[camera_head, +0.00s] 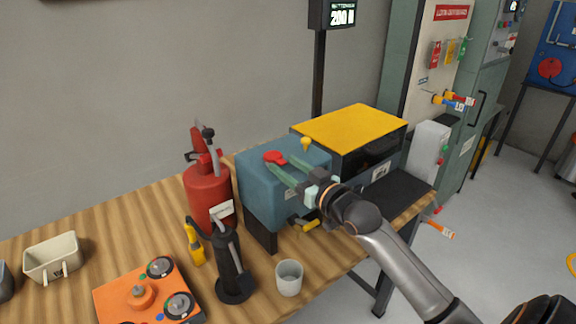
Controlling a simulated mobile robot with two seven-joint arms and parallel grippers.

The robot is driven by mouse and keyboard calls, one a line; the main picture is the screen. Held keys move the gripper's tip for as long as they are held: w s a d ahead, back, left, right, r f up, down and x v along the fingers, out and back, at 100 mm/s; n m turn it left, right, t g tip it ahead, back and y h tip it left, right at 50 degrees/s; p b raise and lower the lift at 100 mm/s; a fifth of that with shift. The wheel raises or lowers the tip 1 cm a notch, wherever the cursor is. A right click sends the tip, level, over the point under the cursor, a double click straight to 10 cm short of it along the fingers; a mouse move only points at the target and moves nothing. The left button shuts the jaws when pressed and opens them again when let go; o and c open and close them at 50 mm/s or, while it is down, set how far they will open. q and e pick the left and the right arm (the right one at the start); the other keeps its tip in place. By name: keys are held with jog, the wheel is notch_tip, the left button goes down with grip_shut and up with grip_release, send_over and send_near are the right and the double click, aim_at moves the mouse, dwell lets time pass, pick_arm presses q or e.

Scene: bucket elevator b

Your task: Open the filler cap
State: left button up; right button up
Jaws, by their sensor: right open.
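The red filler cap (274,156) sits on top of the blue-grey box (262,195) on the wooden bench. My right gripper (281,163) reaches over the box top from the right. Its two pale green fingers are spread apart, with their tips at the near side of the red cap. I cannot tell whether the fingers touch the cap. The hand hides part of the box's right side. My left gripper is out of view.
A small yellow knob (306,144) stands on the box behind the fingers. A yellow-topped dark unit (350,127) is to the right. A red extinguisher (207,194), black pump-like tool (231,268) and grey cup (289,278) stand around the box's left and front. An orange unit (118,300) lies front left.

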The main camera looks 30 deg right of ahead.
grip_shut()
dwell(0.5)
